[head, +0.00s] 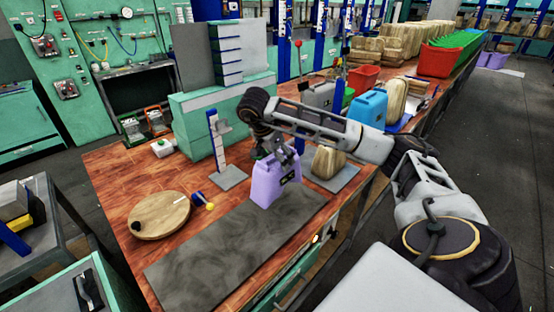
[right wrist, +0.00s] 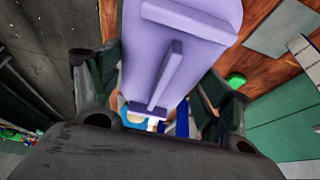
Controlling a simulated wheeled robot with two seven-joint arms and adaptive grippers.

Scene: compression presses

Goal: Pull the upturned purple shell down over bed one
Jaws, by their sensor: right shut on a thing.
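The purple shell (head: 275,187) is held above the dark grey mat near the front edge of the wooden bench. It is narrower at its top and wider at its lower end in the head view. My right gripper (head: 281,160) is shut on its upper part. In the right wrist view the shell (right wrist: 190,60), with a raised rib, sits between the two fingers (right wrist: 158,88). A tan block (head: 327,161) stands on a grey bed plate (head: 343,178) just right of the shell. Another plate (head: 230,178) with a blue and white post is bare. I cannot tell which is bed one.
A round wooden board (head: 160,215) lies at left on the bench. The grey mat (head: 215,255) is bare. A green cabinet (head: 195,120) stands at the back.

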